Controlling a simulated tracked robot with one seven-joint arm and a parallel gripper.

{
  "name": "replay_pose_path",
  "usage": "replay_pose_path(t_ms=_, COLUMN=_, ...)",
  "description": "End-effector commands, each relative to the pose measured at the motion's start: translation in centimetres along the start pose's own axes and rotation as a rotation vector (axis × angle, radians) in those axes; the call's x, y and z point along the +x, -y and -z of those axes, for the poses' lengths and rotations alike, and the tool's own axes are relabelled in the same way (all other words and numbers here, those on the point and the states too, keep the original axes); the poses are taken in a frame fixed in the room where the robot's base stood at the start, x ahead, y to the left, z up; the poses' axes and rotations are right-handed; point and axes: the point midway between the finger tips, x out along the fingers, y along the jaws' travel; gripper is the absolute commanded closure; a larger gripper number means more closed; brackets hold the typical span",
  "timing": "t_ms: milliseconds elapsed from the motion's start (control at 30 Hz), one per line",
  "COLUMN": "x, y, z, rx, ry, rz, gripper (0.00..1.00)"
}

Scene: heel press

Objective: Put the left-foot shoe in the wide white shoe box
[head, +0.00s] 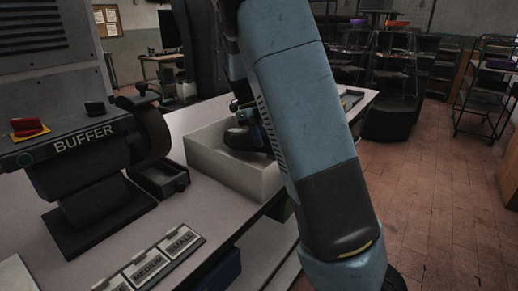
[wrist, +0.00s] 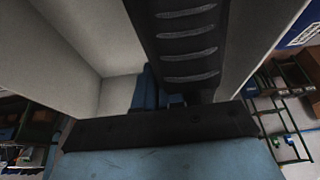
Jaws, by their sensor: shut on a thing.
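The wide white shoe box (head: 205,160) stands open on the light bench, left of my arm in the head view. A dark shoe (head: 243,139) shows at the box's opening, partly hidden by the box's near wall and my arm. My gripper (head: 264,128) is at the box opening, shut on the shoe. In the wrist view, a black ridged surface (wrist: 185,45), seemingly the shoe's sole, extends between the pale box walls (wrist: 75,40). A blue part of my gripper (wrist: 150,92) is beside it. I cannot tell whether the shoe touches the box floor, or which foot it fits.
A buffer machine (head: 85,155) stands on the bench at left, with a small dark tray (head: 160,180) between it and the box. Size labels (head: 148,265) lie at the front. Dark shelving (head: 395,80) and a wire rack (head: 485,85) stand behind. The brick-coloured floor at right is clear.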

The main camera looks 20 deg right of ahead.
Motion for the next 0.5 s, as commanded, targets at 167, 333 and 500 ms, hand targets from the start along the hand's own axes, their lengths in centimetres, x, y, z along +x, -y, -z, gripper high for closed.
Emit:
replay_pose_path(t_ms=167, x=2.2, y=0.0, z=-0.9, rx=0.001, ry=-0.001, rz=-0.001, gripper=1.0)
replay_pose_path(t_ms=333, x=3.5, y=0.0, z=-1.4, rx=0.001, ry=0.0, rz=0.0, gripper=1.0)
replay_pose_path(t_ms=500, x=3.5, y=0.0, z=-1.4, rx=0.0, ry=-0.001, rz=0.0, gripper=0.91)
